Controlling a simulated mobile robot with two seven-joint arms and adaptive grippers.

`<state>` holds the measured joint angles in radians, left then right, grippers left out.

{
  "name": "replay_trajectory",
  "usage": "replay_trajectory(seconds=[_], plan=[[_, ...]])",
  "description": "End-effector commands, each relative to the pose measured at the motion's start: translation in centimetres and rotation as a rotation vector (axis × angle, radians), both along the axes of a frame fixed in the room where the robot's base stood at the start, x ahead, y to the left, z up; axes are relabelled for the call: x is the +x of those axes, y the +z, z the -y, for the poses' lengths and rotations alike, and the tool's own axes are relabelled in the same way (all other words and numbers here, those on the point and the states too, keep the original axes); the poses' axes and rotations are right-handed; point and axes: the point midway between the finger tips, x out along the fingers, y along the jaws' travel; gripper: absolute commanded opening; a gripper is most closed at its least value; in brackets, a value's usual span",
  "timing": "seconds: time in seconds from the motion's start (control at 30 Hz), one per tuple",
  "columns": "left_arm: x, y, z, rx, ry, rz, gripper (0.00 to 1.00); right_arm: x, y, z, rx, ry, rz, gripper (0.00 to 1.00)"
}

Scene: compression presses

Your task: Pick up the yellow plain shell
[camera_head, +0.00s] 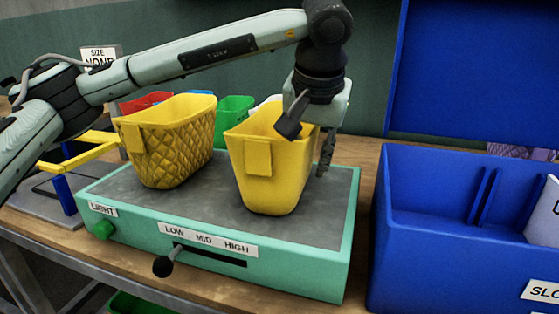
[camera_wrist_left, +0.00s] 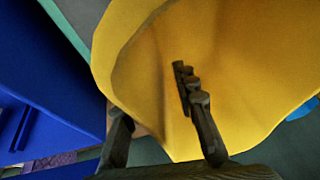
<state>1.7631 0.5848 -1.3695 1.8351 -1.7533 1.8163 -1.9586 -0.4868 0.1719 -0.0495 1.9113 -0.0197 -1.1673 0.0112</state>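The yellow plain shell (camera_head: 268,192) stands upright on the dark top of the green press base (camera_head: 335,232), with smooth walls and a square tab on its front. My left gripper (camera_head: 308,143) is over its right rim, fingers pointing down. One finger is at the shell's opening and the other is outside its right wall. In the left wrist view, the plain shell (camera_wrist_left: 240,70) fills much of the picture. The gripper's fingers (camera_wrist_left: 160,132) are spread apart there, with the shell's wall between them and visible space around it. My right gripper is not in view.
A yellow quilted shell (camera_head: 180,150) stands to the left on the same press. Red and green shells (camera_head: 234,107) are behind. A blue bin (camera_head: 440,225) stands close on the right. A lever (camera_head: 163,266) sticks out at the front.

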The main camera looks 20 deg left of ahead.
Motion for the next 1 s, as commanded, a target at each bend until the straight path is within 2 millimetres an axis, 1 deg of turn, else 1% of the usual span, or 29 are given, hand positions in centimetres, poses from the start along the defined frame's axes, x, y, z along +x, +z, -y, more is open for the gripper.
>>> replay_trajectory(seconds=[0.3,0.37,0.53,0.57,1.0], plan=[[-0.01,-0.08,0.01,0.0,0.0,0.0,0.28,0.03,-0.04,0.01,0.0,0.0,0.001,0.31],[-0.01,-0.08,0.01,0.0,0.0,0.0,0.22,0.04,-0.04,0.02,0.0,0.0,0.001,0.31],[-0.01,-0.08,0.01,0.0,0.0,0.0,0.01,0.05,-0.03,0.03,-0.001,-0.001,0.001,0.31],[-0.01,-0.08,0.01,0.0,0.0,0.0,0.0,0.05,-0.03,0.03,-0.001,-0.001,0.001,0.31],[0.0,0.06,0.01,0.0,0.0,0.001,0.0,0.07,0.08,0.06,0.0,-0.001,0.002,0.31]])
